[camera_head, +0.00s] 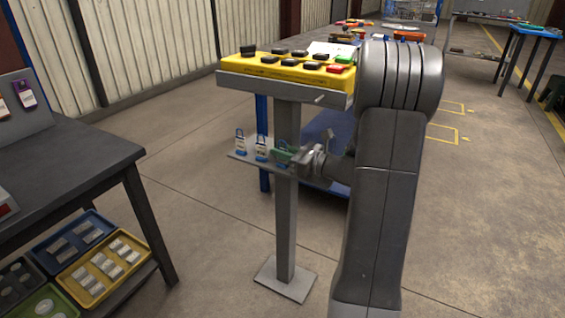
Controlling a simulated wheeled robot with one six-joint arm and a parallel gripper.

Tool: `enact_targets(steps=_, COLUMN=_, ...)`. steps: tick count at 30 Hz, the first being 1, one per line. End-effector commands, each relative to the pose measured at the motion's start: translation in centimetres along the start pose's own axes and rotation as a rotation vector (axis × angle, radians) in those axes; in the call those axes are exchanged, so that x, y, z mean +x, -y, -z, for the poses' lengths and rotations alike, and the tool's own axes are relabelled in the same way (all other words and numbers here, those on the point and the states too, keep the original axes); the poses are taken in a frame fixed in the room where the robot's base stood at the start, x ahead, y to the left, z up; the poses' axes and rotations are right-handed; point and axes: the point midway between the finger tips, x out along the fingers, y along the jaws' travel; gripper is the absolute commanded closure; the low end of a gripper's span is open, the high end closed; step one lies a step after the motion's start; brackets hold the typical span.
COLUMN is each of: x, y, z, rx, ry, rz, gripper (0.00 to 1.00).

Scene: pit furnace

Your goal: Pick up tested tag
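A small grey shelf (232,154) on the pedestal's post carries a row of small upright tags. Two pale tags with blue loops show clearly, one at the left (240,143) and one in the middle (261,149). A green tag-like piece (282,157) is at the right end, right by my gripper (296,158). Lettering is too small to read, so I cannot tell which is the tested tag. My gripper points left at the shelf's right end. Its fingers are small and partly hidden against the green piece, so I cannot tell whether they are shut on it.
A yellow control box (268,70) with several black buttons, one red and one green, tops the pedestal (285,215) above the shelf. A dark table (70,150) stands at left, with trays (103,262) below it. A blue surface (322,140) lies behind the post. Floor between is clear.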

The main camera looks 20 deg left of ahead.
Motion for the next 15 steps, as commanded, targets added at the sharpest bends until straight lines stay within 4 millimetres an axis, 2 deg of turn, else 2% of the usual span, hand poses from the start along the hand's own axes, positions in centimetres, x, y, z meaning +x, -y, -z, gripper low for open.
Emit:
enact_targets(steps=5, x=-0.02, y=0.00, z=-0.05, rx=0.000, ry=0.000, rz=0.000, gripper=0.86)
enact_targets(steps=7, x=-0.03, y=0.00, z=-0.04, rx=0.000, ry=0.000, rz=0.000, gripper=0.99)
enact_targets(steps=15, x=-0.04, y=-0.01, z=-0.03, rx=0.000, ry=0.000, rz=0.000, gripper=1.00)
